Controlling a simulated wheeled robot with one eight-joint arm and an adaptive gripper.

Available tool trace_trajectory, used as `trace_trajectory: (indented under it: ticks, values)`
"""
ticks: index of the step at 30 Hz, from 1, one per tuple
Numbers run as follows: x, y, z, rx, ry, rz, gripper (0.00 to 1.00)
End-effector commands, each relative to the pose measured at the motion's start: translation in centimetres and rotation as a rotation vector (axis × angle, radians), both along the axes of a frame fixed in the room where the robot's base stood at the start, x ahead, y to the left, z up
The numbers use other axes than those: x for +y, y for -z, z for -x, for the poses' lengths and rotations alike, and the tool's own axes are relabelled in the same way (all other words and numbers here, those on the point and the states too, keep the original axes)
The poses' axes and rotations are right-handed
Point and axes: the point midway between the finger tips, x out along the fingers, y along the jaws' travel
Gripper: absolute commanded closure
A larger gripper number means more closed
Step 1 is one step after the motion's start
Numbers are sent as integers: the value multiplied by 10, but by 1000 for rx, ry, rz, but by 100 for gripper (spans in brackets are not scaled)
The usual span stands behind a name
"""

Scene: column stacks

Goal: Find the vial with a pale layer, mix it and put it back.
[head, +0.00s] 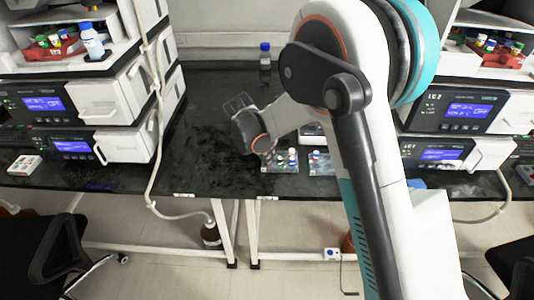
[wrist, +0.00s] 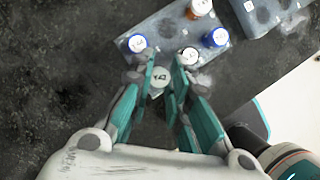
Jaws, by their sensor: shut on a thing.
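My gripper (wrist: 163,70) is shut on a vial with a pale greenish-white cap (wrist: 159,79), seen from above between the teal finger pads. The cap bears a dark mark that I cannot read for sure. The vial's body and contents are hidden, so no layer shows. The grey rack (wrist: 172,30) is just beyond the fingertips, with blue-capped, orange-capped and white-capped vials in it. In the head view my gripper (head: 240,104) is above the dark bench, left of and behind the small vials; the held vial cannot be made out there.
A second plate or rack (wrist: 282,8) lies at the wrist view's top right; it also shows on the bench in the head view (head: 320,168). A blue-capped bottle (head: 265,54) stands at the back. Instrument stacks (head: 75,107) flank the bench. The bench left of my gripper is clear.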

Motion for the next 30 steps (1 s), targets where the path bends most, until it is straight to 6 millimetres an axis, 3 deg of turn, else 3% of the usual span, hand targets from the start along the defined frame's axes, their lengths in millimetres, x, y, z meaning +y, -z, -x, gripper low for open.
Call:
trace_trajectory:
  ticks: [14,15,18,27,30]
  values:
    - [0,7,0,0,0,0,100]
    - [0,7,0,0,0,0,81]
    - [0,7,0,0,0,0,60]
    - [0,7,0,1,0,-1,60]
    - [0,7,0,1,0,-1,46]
